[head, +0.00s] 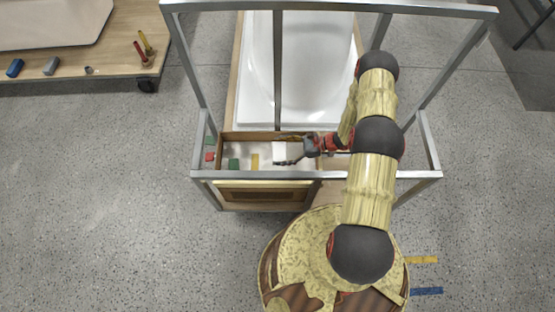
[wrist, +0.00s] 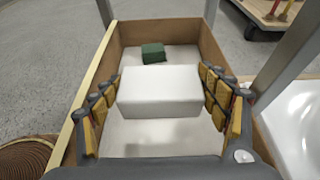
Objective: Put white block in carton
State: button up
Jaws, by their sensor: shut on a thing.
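The white block (wrist: 160,90) sits between the padded fingers of my gripper (wrist: 160,97) in the wrist view. My gripper is shut on its two sides. In the head view the block (head: 279,152) shows as a small white shape at the end of my gripper (head: 291,153). The block is over an open, brown-walled box with a white floor, which I take as the carton (wrist: 130,33); its rim also shows in the head view (head: 245,135). I cannot tell whether the block touches the floor.
A green block (wrist: 153,53) lies in the box, near its far wall. A metal frame (head: 305,175) surrounds the box, its bars passing close to my arm. A white bathtub (head: 315,60) stands behind. A wheeled wooden platform (head: 115,65) with small items is at upper left.

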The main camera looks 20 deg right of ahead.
aim_at(281, 157)
jog(key=shift+f+b, duration=0.8)
jog(key=shift+f, duration=1.9)
jog(key=shift+f, duration=0.15)
jog(key=shift+f+b, duration=0.45)
jog(key=shift+b, duration=0.15)
jog(key=o, duration=0.8)
